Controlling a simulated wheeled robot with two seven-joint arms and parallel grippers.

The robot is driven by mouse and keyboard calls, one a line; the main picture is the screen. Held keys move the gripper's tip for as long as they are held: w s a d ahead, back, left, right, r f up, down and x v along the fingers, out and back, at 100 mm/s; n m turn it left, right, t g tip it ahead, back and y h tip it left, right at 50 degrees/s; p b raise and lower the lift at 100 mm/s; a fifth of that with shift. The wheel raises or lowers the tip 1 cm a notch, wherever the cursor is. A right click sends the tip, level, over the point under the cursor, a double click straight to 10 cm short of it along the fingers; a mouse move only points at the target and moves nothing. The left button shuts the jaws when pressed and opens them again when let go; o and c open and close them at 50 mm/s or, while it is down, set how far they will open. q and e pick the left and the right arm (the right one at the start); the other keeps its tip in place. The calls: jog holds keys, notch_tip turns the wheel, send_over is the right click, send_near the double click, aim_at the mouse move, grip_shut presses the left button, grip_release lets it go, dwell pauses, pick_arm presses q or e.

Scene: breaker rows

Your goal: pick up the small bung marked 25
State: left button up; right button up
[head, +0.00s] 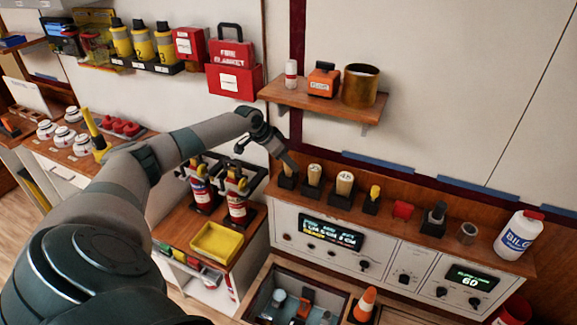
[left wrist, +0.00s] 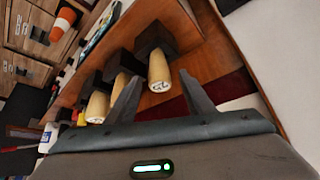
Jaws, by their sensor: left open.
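Several pale bungs stand in dark square holders along the wooden ledge. In the left wrist view, the nearest pale bung (left wrist: 158,70) shows between my finger tips; its small end mark is hard to read, possibly 25. Two more bungs, a middle one (left wrist: 120,84) and a farther one (left wrist: 97,106), stand beyond the left-hand finger. In the head view, my left gripper (head: 285,158) is at the leftmost holder (head: 287,181) and hides most of its bung. The middle bung (head: 314,173) and a bung that seems marked 45 (head: 345,182) stand to its right. My left gripper is open and empty.
A yellow-topped piece (head: 374,192), a red block (head: 403,210), a dark knobbed piece (head: 435,216) and a white bottle (head: 519,236) line the ledge to the right. A wooden shelf (head: 335,113) with a copper-coloured cup (head: 360,86) hangs above. A panel (head: 345,240) is below.

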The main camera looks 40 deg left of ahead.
pick_arm(q)
jog(key=shift+w+f, duration=0.25)
jog(key=shift+f, duration=0.15)
jog(key=c, duration=1.1)
jog(key=shift+r, duration=0.1)
